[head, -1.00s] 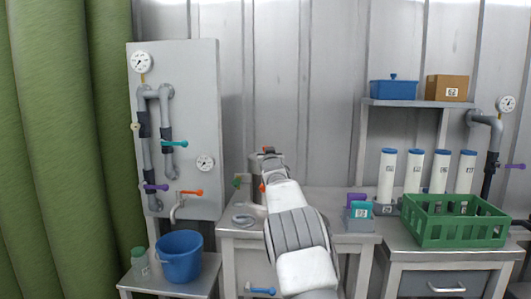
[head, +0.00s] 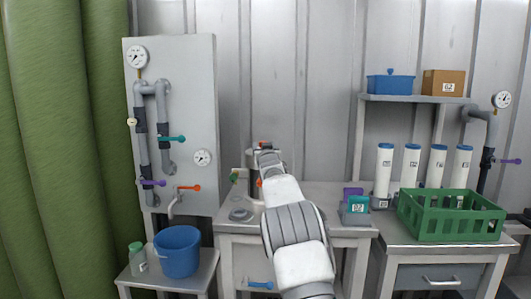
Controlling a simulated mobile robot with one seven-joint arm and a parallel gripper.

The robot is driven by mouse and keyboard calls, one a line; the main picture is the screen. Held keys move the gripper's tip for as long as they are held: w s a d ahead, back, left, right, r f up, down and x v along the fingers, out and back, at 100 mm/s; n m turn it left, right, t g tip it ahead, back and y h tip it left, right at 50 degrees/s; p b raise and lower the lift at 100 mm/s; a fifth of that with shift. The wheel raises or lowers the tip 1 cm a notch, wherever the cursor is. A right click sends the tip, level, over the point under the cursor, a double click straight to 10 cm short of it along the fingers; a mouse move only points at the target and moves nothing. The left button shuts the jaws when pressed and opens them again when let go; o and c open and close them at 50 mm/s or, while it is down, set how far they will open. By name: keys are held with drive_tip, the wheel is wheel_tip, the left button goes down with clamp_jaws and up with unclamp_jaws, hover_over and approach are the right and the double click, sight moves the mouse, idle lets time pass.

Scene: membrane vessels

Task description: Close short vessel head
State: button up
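The middle workbench (head: 337,196) carries a grey upright body (head: 249,162), mostly hidden behind my arm, which may be the short vessel. A small red part shows at its top. A flat grey round piece (head: 241,214) lies on the bench to the left of my arm; I cannot tell if it is the vessel head. My gripper (head: 266,152) is at the far end of my arm, by the upright body. Its fingers are too small and hidden to tell whether they are open or touching anything.
A grey panel (head: 195,120) with pipes, valves and gauges stands left. A blue bucket (head: 178,251) sits on a low stand. A purple-and-teal block (head: 355,205) is on the bench. A green crate (head: 450,228) and several white cylinders (head: 384,170) are right.

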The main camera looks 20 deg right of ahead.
drive_tip(key=v, duration=1.7)
drive_tip(key=shift+a, duration=0.15)
drive_tip(key=shift+s, duration=0.15)
drive_tip(key=s+a+f+n+g+y, duration=0.1)
drive_tip(key=s+a+f+g, duration=0.3)
drive_tip(key=s, duration=1.1)
drive_tip(key=s+a+f+g+y, duration=0.1)
drive_tip(key=s+a+f+g, duration=0.3)
drive_tip(key=s, duration=1.1)
drive_tip(key=s+a+f+n+g+y, duration=0.1)
drive_tip(key=s+a+f+g+y, duration=0.25)
drive_tip(key=s, duration=1.15)
wheel_tip(320, 180, up, 24)
drive_tip(key=g+h+p, duration=0.1)
drive_tip(key=h+p, duration=0.1)
drive_tip(key=p, duration=2.2)
drive_tip(key=shift+s+a+f+g, duration=0.2)
drive_tip(key=shift+s+a+g, duration=0.1)
drive_tip(key=shift+a+g, duration=0.1)
